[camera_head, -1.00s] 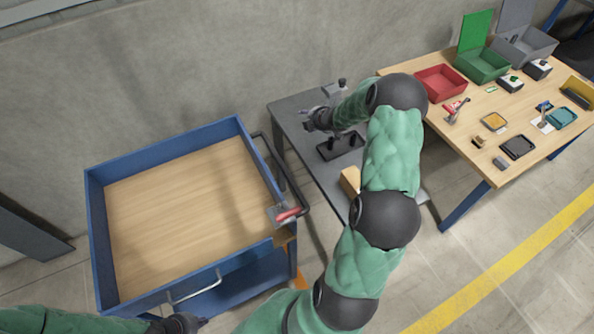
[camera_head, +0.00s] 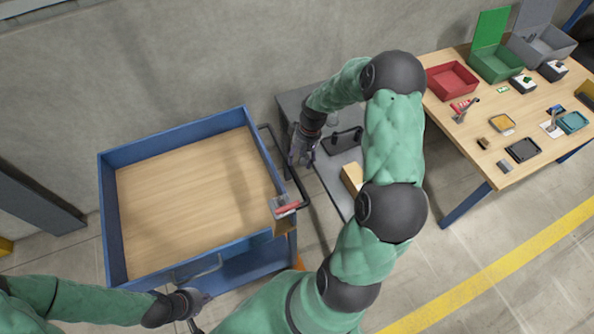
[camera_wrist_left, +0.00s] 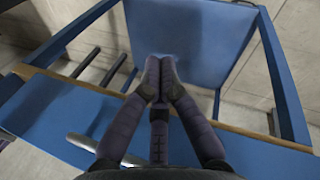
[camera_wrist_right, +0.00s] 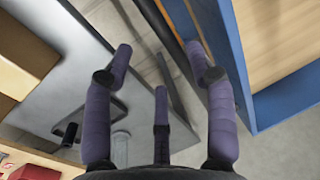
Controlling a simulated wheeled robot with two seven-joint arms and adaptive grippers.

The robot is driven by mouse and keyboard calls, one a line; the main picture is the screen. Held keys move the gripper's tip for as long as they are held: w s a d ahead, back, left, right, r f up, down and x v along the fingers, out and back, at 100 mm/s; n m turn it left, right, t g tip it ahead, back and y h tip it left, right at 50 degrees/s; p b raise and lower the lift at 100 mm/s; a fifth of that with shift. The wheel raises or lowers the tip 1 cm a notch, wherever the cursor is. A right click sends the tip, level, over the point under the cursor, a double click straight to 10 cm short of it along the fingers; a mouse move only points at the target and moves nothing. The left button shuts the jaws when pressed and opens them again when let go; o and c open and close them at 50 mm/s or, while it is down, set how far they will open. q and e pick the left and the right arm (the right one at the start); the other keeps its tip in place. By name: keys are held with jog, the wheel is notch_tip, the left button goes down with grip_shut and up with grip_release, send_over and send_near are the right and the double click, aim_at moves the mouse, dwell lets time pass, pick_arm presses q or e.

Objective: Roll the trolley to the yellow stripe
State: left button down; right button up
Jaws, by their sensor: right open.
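The trolley is blue with a wooden top (camera_head: 195,195) and stands by the wall at the left. A black push handle (camera_head: 299,190) is on its right side. A silver bar handle (camera_head: 205,268) is on its near side. My right gripper (camera_head: 298,160) is open beside the black handle; in the right wrist view its fingers (camera_wrist_right: 160,60) are spread, with a dark bar showing between and beyond them. My left gripper (camera_head: 196,304) is at the near side, by the silver bar. In the left wrist view its fingertips (camera_wrist_left: 160,75) are together, with the silver bar (camera_wrist_left: 95,147) beside them. The yellow stripe (camera_head: 500,265) crosses the floor at the right.
A small box with a red item (camera_head: 285,207) sits at the trolley's right corner. A grey table (camera_head: 295,102) stands just right of the trolley, partly behind my right arm. A wooden workbench (camera_head: 480,150) with bins is further right. Open floor lies before the stripe.

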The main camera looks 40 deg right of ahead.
jog(key=f, duration=0.2)
jog(key=a+f+b, duration=0.1)
jog(key=f, duration=0.4)
jog(key=shift+w+a+f+b, duration=0.2)
jog(key=shift+w+f+b, duration=0.05)
jog(key=shift+f+b, duration=0.1)
jog(key=shift+d, duration=0.1)
grip_shut()
